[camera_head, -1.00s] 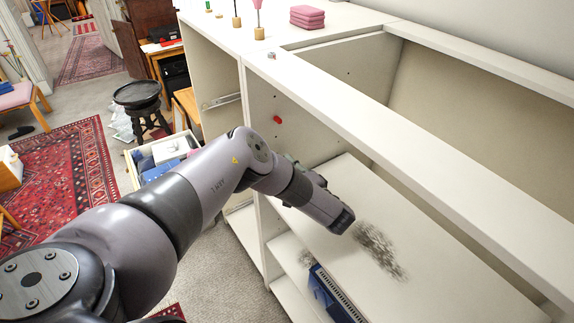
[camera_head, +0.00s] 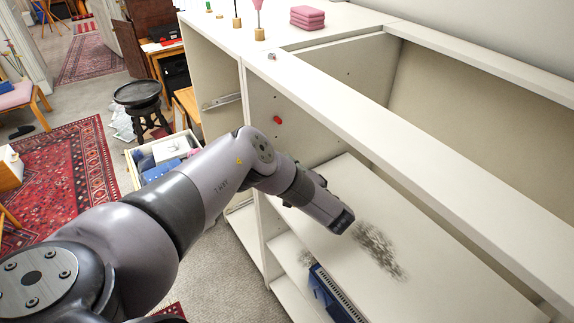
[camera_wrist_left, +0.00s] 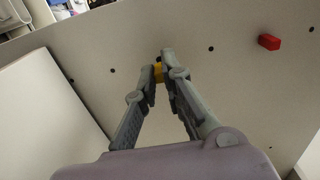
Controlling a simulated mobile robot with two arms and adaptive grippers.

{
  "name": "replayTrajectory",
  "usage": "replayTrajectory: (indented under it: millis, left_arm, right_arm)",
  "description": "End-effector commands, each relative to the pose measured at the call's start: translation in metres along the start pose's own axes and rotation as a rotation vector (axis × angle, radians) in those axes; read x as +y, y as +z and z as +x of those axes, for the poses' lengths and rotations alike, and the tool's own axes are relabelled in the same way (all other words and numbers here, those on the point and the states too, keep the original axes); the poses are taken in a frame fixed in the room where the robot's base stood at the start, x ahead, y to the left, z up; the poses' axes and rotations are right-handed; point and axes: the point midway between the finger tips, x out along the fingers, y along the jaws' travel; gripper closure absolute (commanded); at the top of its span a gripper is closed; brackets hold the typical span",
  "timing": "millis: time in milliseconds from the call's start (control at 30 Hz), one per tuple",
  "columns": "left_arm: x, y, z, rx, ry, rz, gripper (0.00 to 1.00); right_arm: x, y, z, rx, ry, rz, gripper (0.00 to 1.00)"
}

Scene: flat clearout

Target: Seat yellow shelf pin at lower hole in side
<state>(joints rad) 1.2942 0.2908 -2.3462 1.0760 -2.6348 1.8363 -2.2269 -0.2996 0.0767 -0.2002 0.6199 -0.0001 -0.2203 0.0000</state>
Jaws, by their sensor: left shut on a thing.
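A small yellow shelf pin (camera_wrist_left: 158,72) is held between the fingertips of my left gripper (camera_wrist_left: 160,68) in the left wrist view. The fingers are shut on it, and its tip is close to the pale side panel (camera_wrist_left: 230,85). I cannot tell whether it touches the panel or enters a hole, as the fingertips hide that spot. A row of dark holes runs across the panel, with one hole (camera_wrist_left: 113,71) left of the pin and another (camera_wrist_left: 211,48) right of it. In the head view my left arm covers the gripper and the pin.
A red pin (camera_wrist_left: 269,41) sits in the panel along the same row and also shows in the head view (camera_head: 278,119). A shelf board (camera_head: 330,190) with a dark smudge lies inside the cabinet. Pink folded cloths (camera_head: 307,17) and several small items stand on the cabinet top.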

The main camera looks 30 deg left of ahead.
Motion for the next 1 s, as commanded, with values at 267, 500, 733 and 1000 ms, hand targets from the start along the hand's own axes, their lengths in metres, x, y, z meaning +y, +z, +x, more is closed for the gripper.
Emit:
replayTrajectory:
  millis: [267,500,733,1000]
  left_arm:
    - [-0.0005,-0.0003,-0.0003,0.000,0.001,0.000,1.00]
    - [0.0003,-0.0003,-0.0003,0.001,0.001,0.000,1.00]
    - [0.0003,-0.0001,0.0013,0.000,0.001,0.000,1.00]
    - [0.0004,0.0000,0.0079,-0.001,0.000,0.000,1.00]
  right_arm:
    - [0.0004,0.0001,-0.0013,0.000,0.000,-0.001,0.60]
    - [0.0025,0.0005,-0.0021,-0.001,0.003,-0.002,0.60]
    - [0.0040,0.0009,-0.0017,-0.001,0.005,-0.002,0.60]
    - [0.0040,0.0010,-0.0004,-0.001,0.005,-0.002,0.60]
